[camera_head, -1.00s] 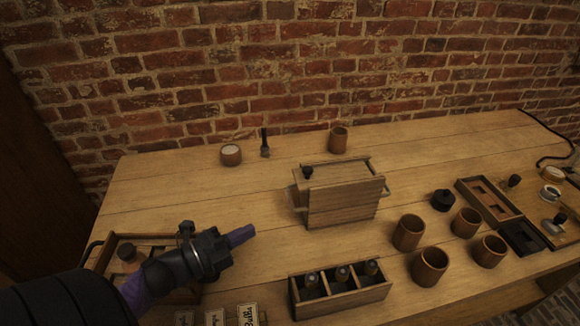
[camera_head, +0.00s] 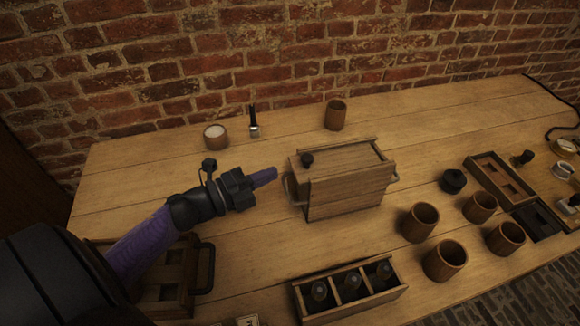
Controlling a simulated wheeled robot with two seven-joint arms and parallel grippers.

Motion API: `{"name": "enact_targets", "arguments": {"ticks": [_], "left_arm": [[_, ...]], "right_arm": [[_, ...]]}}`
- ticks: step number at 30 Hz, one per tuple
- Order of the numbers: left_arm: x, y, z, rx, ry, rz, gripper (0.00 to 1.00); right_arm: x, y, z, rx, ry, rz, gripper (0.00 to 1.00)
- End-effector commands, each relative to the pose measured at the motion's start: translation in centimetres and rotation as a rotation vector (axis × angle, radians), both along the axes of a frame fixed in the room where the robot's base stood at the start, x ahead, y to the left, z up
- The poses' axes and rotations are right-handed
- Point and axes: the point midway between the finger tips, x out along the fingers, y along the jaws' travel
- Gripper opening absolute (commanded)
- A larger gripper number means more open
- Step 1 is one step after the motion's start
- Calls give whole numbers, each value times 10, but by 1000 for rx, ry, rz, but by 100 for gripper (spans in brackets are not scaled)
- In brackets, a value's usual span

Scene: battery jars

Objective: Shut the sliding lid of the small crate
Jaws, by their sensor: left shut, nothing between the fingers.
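The small wooden crate (camera_head: 345,196) stands on the table right of the picture's middle, with metal side handles. Its sliding lid (camera_head: 345,162) lies on top and has a dark round knob (camera_head: 307,159) near its left end. I cannot tell for sure how far the lid covers the opening. My left gripper (camera_head: 264,177) is shut and empty, its purple fingertips pointing right, a short way left of the crate's left handle (camera_head: 291,189). It seems apart from the crate. My right gripper is not in view.
A three-slot box (camera_head: 347,291) with dark bottles stands in front of the crate. Several wooden cups (camera_head: 420,222) stand to the right. A white-topped jar (camera_head: 215,137) and another cup (camera_head: 335,114) stand behind. A handled tray (camera_head: 170,286) lies beneath my left arm.

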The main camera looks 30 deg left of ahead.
Motion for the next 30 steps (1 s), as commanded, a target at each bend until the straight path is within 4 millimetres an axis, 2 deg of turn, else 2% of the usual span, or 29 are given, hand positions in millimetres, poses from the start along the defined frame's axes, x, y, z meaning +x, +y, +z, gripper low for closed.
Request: {"name": "enact_targets", "arguments": {"ticks": [3,9,21,30], "left_arm": [[21,-10,-2,0,-2,-1,0],[43,-21,-1,0,-1,0,0],[48,-24,0,-1,0,0,0],[70,-43,0,0,0,1,0]], "right_arm": [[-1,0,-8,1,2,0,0],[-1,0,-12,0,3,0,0],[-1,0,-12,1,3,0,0],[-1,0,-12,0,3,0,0]]}}
